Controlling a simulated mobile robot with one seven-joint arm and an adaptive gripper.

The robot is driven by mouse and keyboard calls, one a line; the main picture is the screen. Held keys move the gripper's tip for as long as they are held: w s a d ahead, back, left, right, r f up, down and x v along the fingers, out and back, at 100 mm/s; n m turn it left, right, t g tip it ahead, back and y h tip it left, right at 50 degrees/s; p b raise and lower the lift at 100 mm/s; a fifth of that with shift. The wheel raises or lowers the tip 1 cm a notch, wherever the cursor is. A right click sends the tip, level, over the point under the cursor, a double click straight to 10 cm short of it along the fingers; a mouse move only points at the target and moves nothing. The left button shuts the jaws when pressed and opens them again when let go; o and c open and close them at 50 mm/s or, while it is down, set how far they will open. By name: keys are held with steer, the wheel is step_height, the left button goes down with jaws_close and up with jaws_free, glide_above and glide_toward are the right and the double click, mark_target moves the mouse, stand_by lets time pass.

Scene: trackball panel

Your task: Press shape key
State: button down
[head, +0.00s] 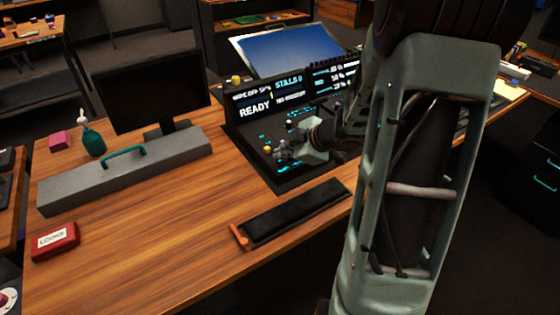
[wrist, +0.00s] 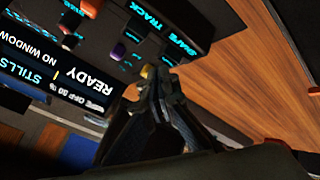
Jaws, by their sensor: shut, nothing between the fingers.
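The dark control panel (head: 284,183) sits on the wooden desk, with small cyan-lit keys and an upright display (head: 262,108) reading READY. In the wrist view, cyan SHAPE and TRACK lettering (wrist: 165,32) shows on a dark strip of the panel. The exact face of the shape key is hard to make out. My gripper (head: 280,151) is low over the middle of the panel, its fingers shut and empty. In the wrist view the fingertips (wrist: 158,80) are close to the strip's near end, beside a yellow spot; contact cannot be told.
A black padded rest (head: 297,212) lies in front of the panel. A grey case with a green handle (head: 125,172), a dark monitor (head: 150,95), a green bottle (head: 93,142) and a red box (head: 56,241) stand left.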

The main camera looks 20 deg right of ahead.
mark_target(281, 162)
steer(key=shift+f+b, duration=0.3)
steer(key=shift+f, duration=0.4)
stand_by(0.9)
steer(key=shift+r, duration=0.1)
steer(key=shift+r+p, duration=0.85)
steer(key=shift+p, duration=0.3)
step_height(281, 162, up, 5)
steer(key=p, duration=0.5)
steer(key=shift+r+p, duration=0.1)
steer(key=shift+p, duration=0.3)
stand_by(1.2)
